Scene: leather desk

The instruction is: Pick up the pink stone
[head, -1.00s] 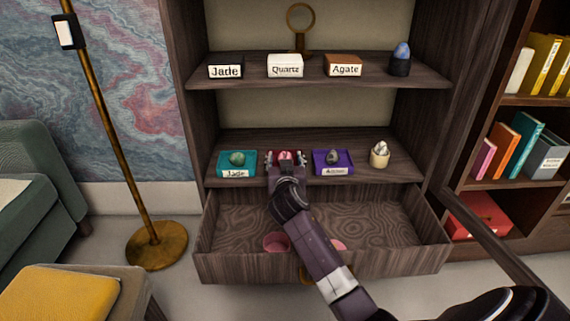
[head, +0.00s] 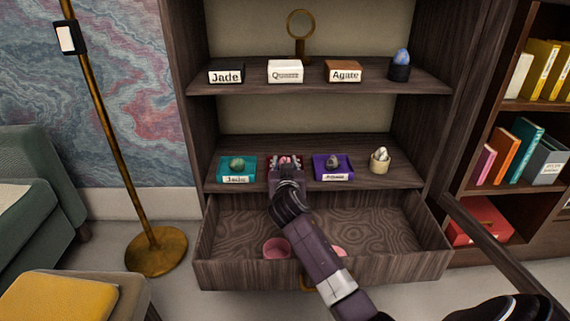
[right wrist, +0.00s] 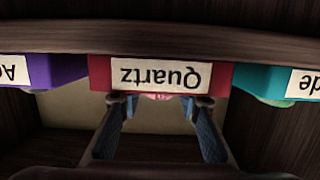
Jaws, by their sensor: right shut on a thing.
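The pink stone (head: 285,160) sits at the red box (head: 271,164) on the middle shelf, between the teal box and the purple box. In the right wrist view, which is upside down, a sliver of the pink stone (right wrist: 158,97) shows beyond the box's "Quartz" label (right wrist: 160,76). My right gripper (head: 285,163) is shut on the pink stone, with one finger on each side of it. The stone still appears to be at its box; the box and gripper hide much of it. My left gripper is not in view.
A teal box (head: 237,168) with a green stone stands left, and a purple box (head: 333,167) with a grey stone right. A cup (head: 380,160) holds a pale stone. The open drawer (head: 350,268) juts out below my arm; the upper shelf (head: 315,85) is above.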

